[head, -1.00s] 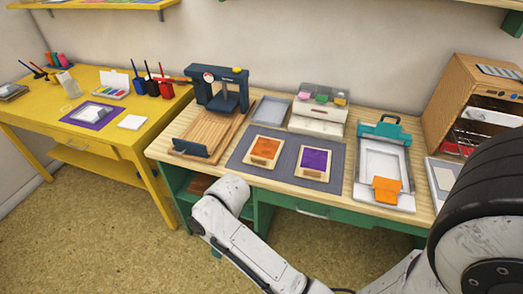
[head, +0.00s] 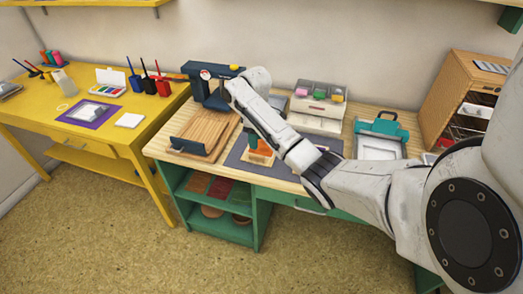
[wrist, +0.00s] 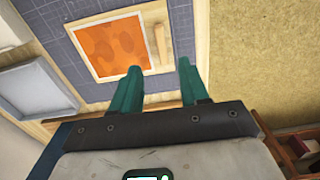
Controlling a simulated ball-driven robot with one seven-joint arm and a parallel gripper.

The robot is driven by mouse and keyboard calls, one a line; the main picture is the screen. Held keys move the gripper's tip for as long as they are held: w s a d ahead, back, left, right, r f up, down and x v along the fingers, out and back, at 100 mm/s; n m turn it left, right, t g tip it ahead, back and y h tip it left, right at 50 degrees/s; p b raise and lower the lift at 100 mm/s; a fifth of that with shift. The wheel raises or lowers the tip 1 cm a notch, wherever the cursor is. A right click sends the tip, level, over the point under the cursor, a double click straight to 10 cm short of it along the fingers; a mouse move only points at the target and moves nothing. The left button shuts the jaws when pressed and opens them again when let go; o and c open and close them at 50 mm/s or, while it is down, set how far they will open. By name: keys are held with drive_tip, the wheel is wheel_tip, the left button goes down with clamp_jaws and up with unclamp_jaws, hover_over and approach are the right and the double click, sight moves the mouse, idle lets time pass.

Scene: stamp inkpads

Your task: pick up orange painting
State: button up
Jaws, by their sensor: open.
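The orange painting (head: 262,157), a mottled orange square in a pale wood frame, lies on the dark grey mat, partly hidden by my arm. In the wrist view the orange painting (wrist: 107,46) lies flat with a small wooden bar along its right edge. My gripper (head: 253,142) is over the painting in the head view. In the wrist view my gripper (wrist: 158,66) is open and empty, its two teal fingers apart, with the bar's lower end seen between the tips. I cannot tell the height left between tips and bar.
The grey mat (head: 236,155) lies on the wooden bench. A dark blue press (head: 214,92) stands at the left, close to my arm. A drawer box (head: 318,112) is behind, and a teal-clamped screen frame (head: 380,145) is at the right.

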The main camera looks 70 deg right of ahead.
sight(257, 155)
drive_tip(key=shift+s+a+f, duration=0.1)
drive_tip(key=shift+a+f, duration=0.05)
drive_tip(key=shift+f, duration=3.45)
clamp_jaws()
